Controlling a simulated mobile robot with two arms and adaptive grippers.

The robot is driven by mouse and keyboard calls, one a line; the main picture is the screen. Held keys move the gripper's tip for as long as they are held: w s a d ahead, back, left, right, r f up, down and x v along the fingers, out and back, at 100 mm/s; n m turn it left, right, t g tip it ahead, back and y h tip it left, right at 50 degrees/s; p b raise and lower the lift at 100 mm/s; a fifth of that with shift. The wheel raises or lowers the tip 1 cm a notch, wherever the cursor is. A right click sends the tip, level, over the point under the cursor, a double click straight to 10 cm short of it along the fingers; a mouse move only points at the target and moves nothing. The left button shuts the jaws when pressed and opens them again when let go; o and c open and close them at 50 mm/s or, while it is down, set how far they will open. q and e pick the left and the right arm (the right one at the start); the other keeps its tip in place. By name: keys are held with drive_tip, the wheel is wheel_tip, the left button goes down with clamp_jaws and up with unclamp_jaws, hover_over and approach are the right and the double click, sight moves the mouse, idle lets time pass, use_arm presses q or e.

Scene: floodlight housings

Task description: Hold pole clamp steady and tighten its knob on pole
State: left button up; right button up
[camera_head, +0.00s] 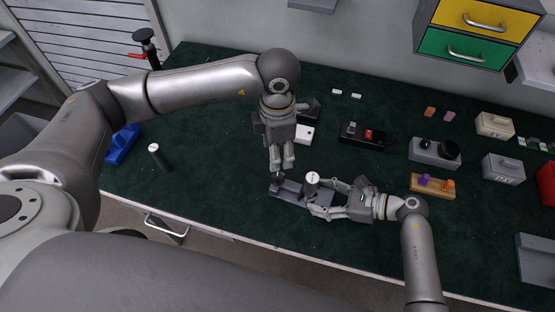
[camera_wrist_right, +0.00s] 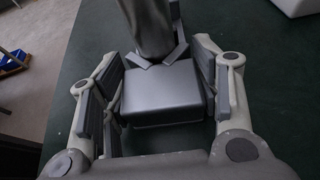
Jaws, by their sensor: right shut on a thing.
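The pole (camera_head: 312,188) is a short upright post with a pale round top, near the table's front edge. The grey pole clamp (camera_head: 287,193) sits low around or against it, and a small dark knob (camera_head: 277,179) shows at its left end. My right gripper (camera_head: 318,197) comes in from the right and is shut on the clamp. In the right wrist view, the clamp's grey block (camera_wrist_right: 163,92) lies between the finger pads, with the silver pole (camera_wrist_right: 147,28) just beyond. My left gripper (camera_head: 281,168) points down just above the knob; its fingers are close together, and contact is unclear.
A black box (camera_head: 363,136), grey housings (camera_head: 434,153) and a wooden tray (camera_head: 432,193) are at the right. The mat between dark pole and clamp is clear.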

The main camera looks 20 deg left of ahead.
sight(277, 177)
use_arm(q)
wheel_tip(277, 177, down, 12)
drive_tip(key=n, duration=0.7)
drive_tip(key=shift+a+f, duration=0.1)
idle(0.3)
drive_tip(key=c, duration=1.1)
drive_tip(key=shift+o, duration=0.2)
